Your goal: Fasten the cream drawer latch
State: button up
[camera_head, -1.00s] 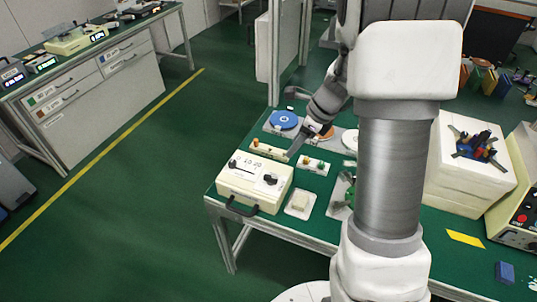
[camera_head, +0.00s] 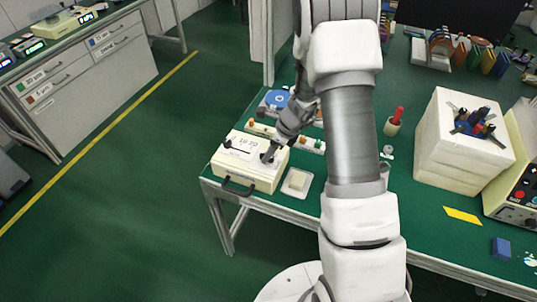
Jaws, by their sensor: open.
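A cream box (camera_head: 236,172) sits at the near left corner of the green-topped bench. It has a black handle (camera_head: 238,187) on its front and a dark lever-like part (camera_head: 229,144) on its top left. I cannot tell which part is the latch, or whether it is fastened. My gripper (camera_head: 268,157) points down over the right part of the box's top, near where a dark knob showed. It is open, but its fingertips are small and dark, and I cannot tell whether they touch the box. My gripper hides part of the box's top.
A small pale tray (camera_head: 297,183) lies right of the box. Behind the box are a strip with orange and green parts (camera_head: 311,144) and a blue disc (camera_head: 277,97). A white block (camera_head: 455,140) stands farther right. The bench's front edge runs close to the box.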

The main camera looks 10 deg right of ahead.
jog(key=shift+w+a+f, duration=0.1)
jog(key=shift+a+f, duration=0.1)
jog(key=shift+f, duration=0.4)
grip_shut()
